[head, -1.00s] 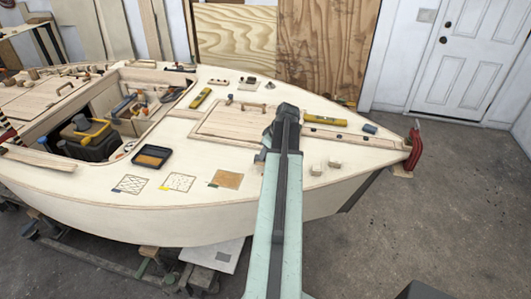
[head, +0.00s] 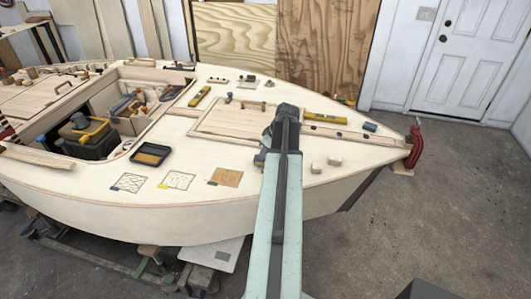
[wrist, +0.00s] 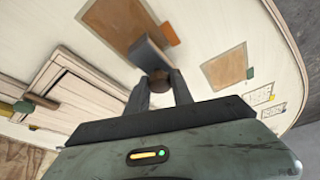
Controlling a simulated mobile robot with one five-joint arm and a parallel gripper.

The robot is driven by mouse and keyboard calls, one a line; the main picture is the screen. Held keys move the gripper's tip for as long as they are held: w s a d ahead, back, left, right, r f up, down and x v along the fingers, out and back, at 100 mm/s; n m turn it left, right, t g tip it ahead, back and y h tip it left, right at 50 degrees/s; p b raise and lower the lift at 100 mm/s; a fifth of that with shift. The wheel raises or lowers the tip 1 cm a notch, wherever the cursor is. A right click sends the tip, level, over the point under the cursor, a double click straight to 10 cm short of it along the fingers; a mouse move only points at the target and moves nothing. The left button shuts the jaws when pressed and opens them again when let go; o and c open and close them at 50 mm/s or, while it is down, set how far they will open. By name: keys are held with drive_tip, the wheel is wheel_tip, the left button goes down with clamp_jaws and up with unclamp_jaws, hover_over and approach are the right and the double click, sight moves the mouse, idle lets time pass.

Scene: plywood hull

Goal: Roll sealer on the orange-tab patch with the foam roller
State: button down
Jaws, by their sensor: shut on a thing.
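My gripper (wrist: 160,88) is shut on the brown handle of the foam roller (wrist: 148,54), whose grey head points away from me. The roller head lies over the right part of a brown patch (wrist: 112,22) with an orange tab (wrist: 170,34). I cannot tell whether the foam touches the patch. In the head view my gripper (head: 263,156) is mostly hidden by my arm, which also hides the orange-tab patch and the roller.
A tan patch (head: 225,177) with a green tab and two patterned patches (head: 179,180) (head: 129,182) lie left of my arm. A black tray (head: 151,155) sits behind them.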

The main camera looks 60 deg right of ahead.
drive_tip(key=shift+f, duration=0.3)
drive_tip(key=shift+s, duration=0.1)
drive_tip(key=shift+s+d+r, duration=0.1)
drive_tip(key=shift+s+d, duration=0.2)
drive_tip(key=shift+s, duration=0.65)
drive_tip(key=shift+s+d+r, duration=0.1)
drive_tip(key=shift+s+d, duration=0.2)
drive_tip(key=shift+s, duration=0.6)
drive_tip(key=shift+w+d+f, duration=0.2)
drive_tip(key=shift+d, duration=0.35)
drive_tip(key=shift+w+a+r, duration=0.1)
drive_tip(key=shift+w+a, duration=0.1)
drive_tip(key=shift+w, duration=0.45)
drive_tip(key=shift+w+a+f, duration=0.1)
drive_tip(key=shift+w+a, duration=0.15)
drive_tip(key=shift+w, duration=0.4)
drive_tip(key=shift+w+a+r, duration=0.1)
drive_tip(key=shift+w+a, duration=0.1)
drive_tip(key=shift+w, duration=0.45)
drive_tip(key=shift+w+d, duration=0.15)
drive_tip(key=shift+d, duration=0.4)
drive_tip(key=shift+s+d, duration=0.3)
drive_tip(key=shift+s, duration=0.7)
drive_tip(key=shift+s+d, duration=0.25)
drive_tip(key=shift+s, duration=0.7)
drive_tip(key=shift+r, duration=0.1)
